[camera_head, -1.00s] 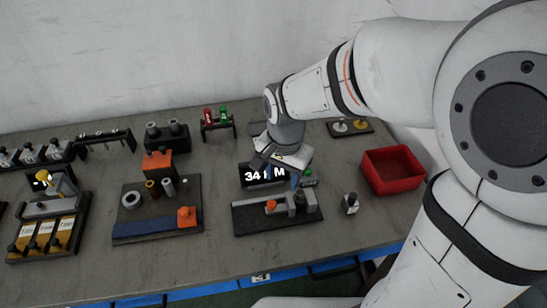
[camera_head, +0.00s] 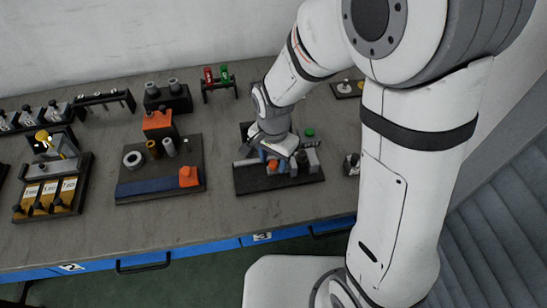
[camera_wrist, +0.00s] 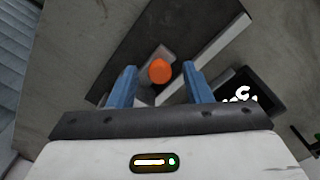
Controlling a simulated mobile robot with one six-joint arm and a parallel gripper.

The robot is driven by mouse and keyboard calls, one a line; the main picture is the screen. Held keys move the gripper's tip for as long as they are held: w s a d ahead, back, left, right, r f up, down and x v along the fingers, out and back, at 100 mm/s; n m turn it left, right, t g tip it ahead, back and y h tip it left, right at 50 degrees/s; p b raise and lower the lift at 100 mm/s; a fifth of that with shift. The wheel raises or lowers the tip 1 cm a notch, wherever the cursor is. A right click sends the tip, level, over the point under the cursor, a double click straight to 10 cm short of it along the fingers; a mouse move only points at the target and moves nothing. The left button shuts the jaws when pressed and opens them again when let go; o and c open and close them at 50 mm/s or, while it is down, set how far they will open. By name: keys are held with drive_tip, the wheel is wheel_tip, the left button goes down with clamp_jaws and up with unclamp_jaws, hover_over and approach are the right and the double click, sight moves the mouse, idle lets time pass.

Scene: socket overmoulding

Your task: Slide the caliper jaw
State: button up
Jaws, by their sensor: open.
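The caliper stands on a dark base plate (camera_head: 245,185), with a pale grey bar and grey blocks partly hidden under my gripper (camera_head: 279,160). The sliding jaw's orange knob (camera_head: 272,166) shows below the gripper. In the wrist view the round orange knob (camera_wrist: 160,71) sits on a grey block, between the two blue fingers as seen from above. My gripper (camera_wrist: 159,77) is open, with a finger on each side of the knob in that view. I cannot tell how far above it the fingertips are. The pale bar (camera_wrist: 222,38) runs diagonally beside the knob.
A dark display with white characters (camera_wrist: 240,97) lies close to the right finger. Left of the caliper is another board (camera_head: 160,190) with rings, pins and an orange block. A rack with red and green pieces (camera_head: 218,82) stands behind. My arm hides the table's right side.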

drive_tip(key=shift+c, duration=0.6)
clamp_jaws()
